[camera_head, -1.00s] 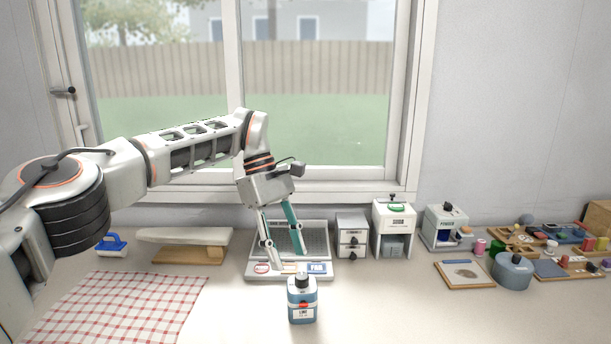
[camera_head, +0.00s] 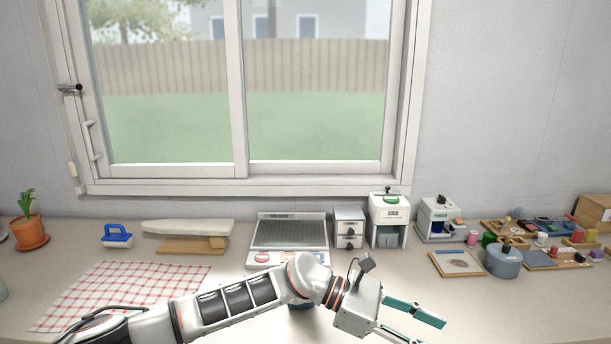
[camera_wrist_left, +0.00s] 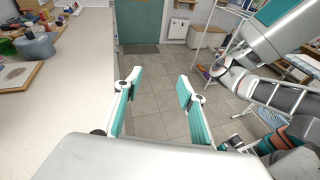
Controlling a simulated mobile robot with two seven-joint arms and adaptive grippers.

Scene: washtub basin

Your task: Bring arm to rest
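My left arm crosses the front of the bench in the head view. Its gripper (camera_head: 425,331) is at the lower right, partly cut by the bottom edge, with its teal-padded fingers apart. In the left wrist view the same gripper (camera_wrist_left: 158,85) is open with nothing between its fingers, beside the bench edge and above the tiled floor. My other arm shows at the right of the wrist view; whether its gripper is open or shut cannot be made out.
A blue bottle (camera_head: 300,304) is mostly hidden by my left arm. A checked cloth (camera_head: 125,292) lies left. A blue-grey pot (camera_head: 503,262) and trays stand right. The front right bench is clear.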

